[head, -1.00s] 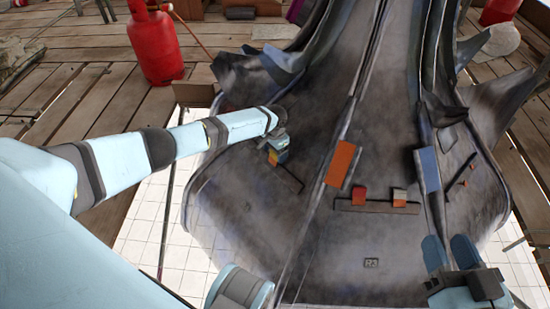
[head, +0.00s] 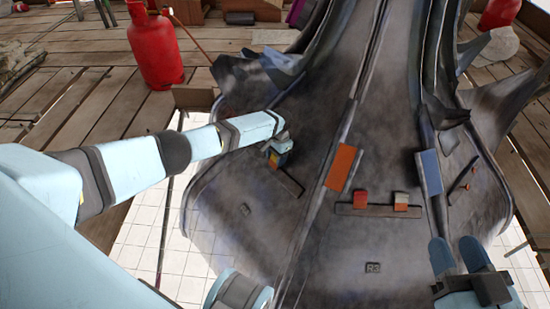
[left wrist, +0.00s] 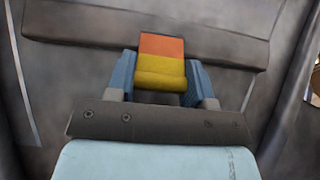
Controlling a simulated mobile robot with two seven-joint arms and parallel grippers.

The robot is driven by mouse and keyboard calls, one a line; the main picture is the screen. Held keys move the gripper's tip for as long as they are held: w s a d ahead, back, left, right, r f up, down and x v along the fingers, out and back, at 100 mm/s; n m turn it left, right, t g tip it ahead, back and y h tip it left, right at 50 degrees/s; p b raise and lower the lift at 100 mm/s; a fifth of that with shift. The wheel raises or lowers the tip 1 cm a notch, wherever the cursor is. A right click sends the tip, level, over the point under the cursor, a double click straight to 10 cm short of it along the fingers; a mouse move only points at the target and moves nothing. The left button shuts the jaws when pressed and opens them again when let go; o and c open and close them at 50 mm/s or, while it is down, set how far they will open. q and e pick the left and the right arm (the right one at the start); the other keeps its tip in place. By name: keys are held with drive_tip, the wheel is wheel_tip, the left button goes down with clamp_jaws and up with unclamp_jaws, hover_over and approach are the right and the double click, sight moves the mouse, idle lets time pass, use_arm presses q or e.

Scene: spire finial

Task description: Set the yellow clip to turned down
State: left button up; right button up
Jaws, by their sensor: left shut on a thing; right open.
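The yellow clip (left wrist: 160,80), a small block with an orange face, sits by a dark strip (left wrist: 225,48) on the grey finial. My left gripper (left wrist: 160,76) is shut on it, with one blue finger on each side. In the head view the clip (head: 274,160) is small and partly hidden by my left gripper (head: 279,150), at the left part of the finial. Whether it is turned up or down is hard to tell there. My right gripper (head: 458,254) is open and empty over the finial's lower right.
A second strip (head: 378,211) carries a red clip (head: 360,199) and an orange-and-grey clip (head: 400,201). An orange plate (head: 341,167) and a blue plate (head: 429,172) lie on the ribs. A red gas bottle (head: 154,48) stands on planks at the back left.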

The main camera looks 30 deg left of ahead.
use_arm(q)
drive_tip(key=shift+w+d+f+b, duration=0.1)
drive_tip(key=shift+w+f+b, duration=0.2)
drive_tip(key=shift+b, duration=0.1)
drive_tip(key=shift+g, duration=0.5)
drive_tip(key=shift+r+y+b, duration=0.1)
drive_tip(key=shift+y+b, duration=0.2)
drive_tip(key=o, duration=0.9)
use_arm(e)
drive_tip(key=shift+w+d+r+n+t+y, duration=0.35)
drive_tip(key=shift+w+n+t+y, duration=0.1)
drive_tip(key=shift+n, duration=0.35)
drive_tip(key=shift+h, duration=0.25)
